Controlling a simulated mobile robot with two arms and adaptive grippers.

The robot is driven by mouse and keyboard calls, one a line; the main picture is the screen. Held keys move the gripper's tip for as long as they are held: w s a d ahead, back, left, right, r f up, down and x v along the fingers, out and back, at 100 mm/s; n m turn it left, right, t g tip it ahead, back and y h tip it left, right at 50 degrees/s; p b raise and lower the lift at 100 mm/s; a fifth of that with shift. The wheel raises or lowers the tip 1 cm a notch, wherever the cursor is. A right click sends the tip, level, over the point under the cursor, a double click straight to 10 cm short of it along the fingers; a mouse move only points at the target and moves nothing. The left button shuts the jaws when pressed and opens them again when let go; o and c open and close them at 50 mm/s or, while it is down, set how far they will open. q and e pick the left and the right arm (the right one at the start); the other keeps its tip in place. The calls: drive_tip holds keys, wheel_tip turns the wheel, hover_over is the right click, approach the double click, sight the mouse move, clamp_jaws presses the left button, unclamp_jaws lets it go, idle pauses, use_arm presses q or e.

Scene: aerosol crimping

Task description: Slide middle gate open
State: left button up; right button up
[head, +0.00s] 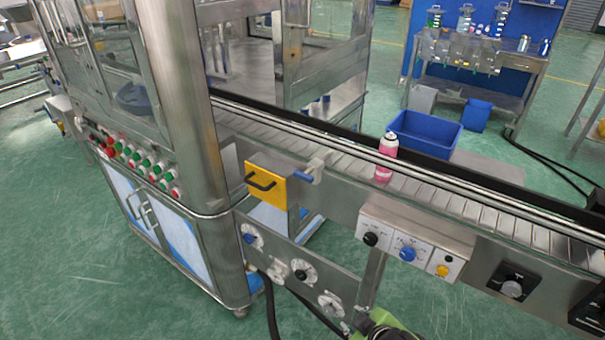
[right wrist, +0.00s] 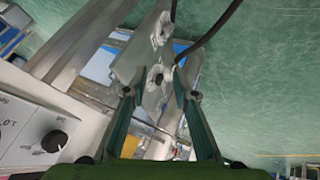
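A yellow plate with a black handle (head: 265,184) sits on the side of the conveyor, left of centre in the head view. It is the only gate-like part I can make out, and I cannot tell whether it is the middle gate. My right gripper (head: 372,325) is at the bottom edge of the head view, below and to the right of the plate. In the right wrist view its two fingers (right wrist: 160,94) are apart with nothing held between them. They point toward a metal panel with round dials (right wrist: 157,75). My left gripper is not in view.
The conveyor (head: 460,205) runs from the cabinet to the right and carries a pink can (head: 386,158). A control box with knobs (head: 407,248) is on its side. The dial panel (head: 300,275) hangs below the plate. A black hose hangs near it. Green floor is clear at lower left.

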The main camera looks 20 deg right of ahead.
drive_tip(key=w+d+r+n+t+y, duration=0.1)
drive_tip(key=w+r+n+t+y, duration=0.1)
drive_tip(key=w+r+n+t, duration=0.9)
drive_tip(key=n+g+y, duration=0.2)
drive_tip(key=n+y, duration=0.2)
approach(307, 180)
drive_tip(key=p+x, duration=0.2)
drive_tip(key=x, duration=1)
drive_tip(key=shift+s+d, duration=0.1)
drive_tip(key=shift+h, duration=0.4)
clamp_jaws()
